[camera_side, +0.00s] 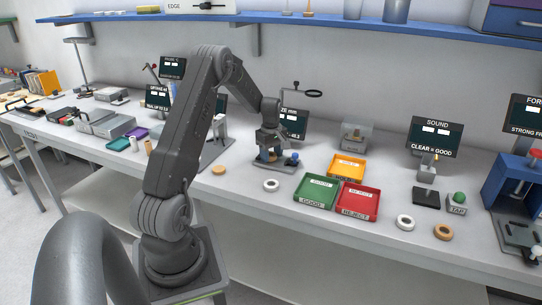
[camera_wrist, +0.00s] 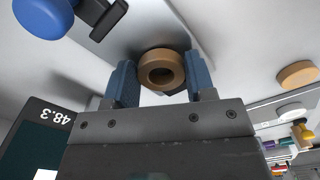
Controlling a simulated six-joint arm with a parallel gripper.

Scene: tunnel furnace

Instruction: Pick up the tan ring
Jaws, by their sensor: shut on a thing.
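My gripper (camera_wrist: 160,75) has blue fingers, shut on a tan ring (camera_wrist: 161,70) with a dark centre hole. The ring sits between the two fingers in the wrist view, over a grey metal part of the size gauge. In the side view my gripper (camera_side: 268,150) is low at the size gauge station, and the held ring is hidden there. Another tan ring (camera_side: 443,231) lies on the bench at the right. A tan disc (camera_side: 218,170) lies left of the gauge and also shows in the wrist view (camera_wrist: 297,74).
A blue knob (camera_wrist: 43,15) is close to my gripper. The gauge display (camera_wrist: 40,140) reads 48.3. Green (camera_side: 316,191), red (camera_side: 358,202) and yellow (camera_side: 347,167) trays stand to the right. White rings (camera_side: 271,185) (camera_side: 405,223) lie on the bench.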

